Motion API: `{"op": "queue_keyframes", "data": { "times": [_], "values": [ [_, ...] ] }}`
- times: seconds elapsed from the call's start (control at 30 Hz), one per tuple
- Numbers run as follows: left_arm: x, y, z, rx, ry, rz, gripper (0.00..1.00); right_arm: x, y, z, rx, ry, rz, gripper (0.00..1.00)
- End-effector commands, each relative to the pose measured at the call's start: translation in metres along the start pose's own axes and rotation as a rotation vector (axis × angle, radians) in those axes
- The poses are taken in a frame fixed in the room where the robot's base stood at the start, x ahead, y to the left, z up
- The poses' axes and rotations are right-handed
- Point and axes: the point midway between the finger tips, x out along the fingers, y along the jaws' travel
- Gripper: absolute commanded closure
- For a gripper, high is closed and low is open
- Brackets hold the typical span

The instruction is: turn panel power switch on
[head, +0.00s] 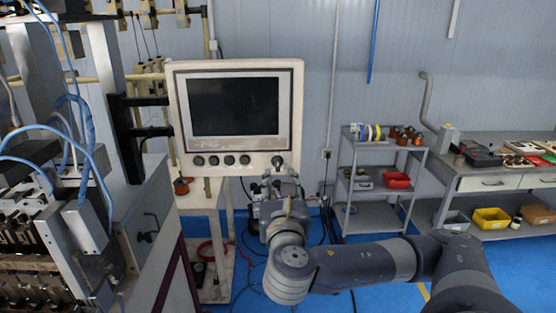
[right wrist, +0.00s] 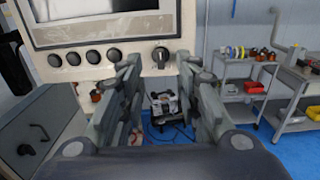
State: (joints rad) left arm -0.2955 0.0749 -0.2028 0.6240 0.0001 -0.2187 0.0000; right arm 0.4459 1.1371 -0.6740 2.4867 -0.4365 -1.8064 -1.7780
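The control panel (head: 236,112) is a beige box with a dark screen (head: 235,106) and a row of round black knobs below it. The power switch, a black rotary knob (right wrist: 160,56), sits at the right end of that row, apart from the others; in the head view the knob (head: 277,162) shows just above my gripper. My right gripper (right wrist: 160,70) is open, its two fingers on either side of the switch in the wrist view, with no visible contact. In the head view the right gripper (head: 280,186) is below the panel's lower right corner. My left gripper is not in view.
The winding machine (head: 80,200) with blue hoses stands at the left, close to the panel. A grey shelf cart (head: 375,188) and a workbench (head: 490,180) with bins stand at the right. A white stand (head: 205,230) is below the panel.

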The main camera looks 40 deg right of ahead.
Motion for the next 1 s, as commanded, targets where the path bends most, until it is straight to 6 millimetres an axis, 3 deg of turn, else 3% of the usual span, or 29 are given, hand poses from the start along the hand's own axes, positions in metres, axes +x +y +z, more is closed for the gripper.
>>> {"op": "queue_keyframes", "data": {
  "times": [0.1, 0.2, 0.5, 0.7, 0.97, 1.0],
  "values": [
    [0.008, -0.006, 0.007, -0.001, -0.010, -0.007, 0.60, 0.021, -0.002, -0.003, 0.000, 0.000, -0.007, 0.69],
    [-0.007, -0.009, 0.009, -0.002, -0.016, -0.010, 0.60, 0.041, -0.002, 0.003, -0.001, 0.002, -0.007, 0.69],
    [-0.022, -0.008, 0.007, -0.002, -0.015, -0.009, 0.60, 0.086, -0.001, 0.001, 0.004, 0.003, -0.003, 0.69],
    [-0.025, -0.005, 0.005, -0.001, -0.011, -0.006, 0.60, 0.098, 0.000, -0.001, 0.004, 0.003, -0.001, 0.69],
    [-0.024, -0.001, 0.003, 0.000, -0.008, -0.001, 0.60, 0.098, 0.000, -0.002, 0.005, 0.003, 0.000, 0.69],
    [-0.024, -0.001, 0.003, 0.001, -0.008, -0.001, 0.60, 0.098, 0.000, -0.002, 0.005, 0.003, 0.000, 0.76]
  ]
}}
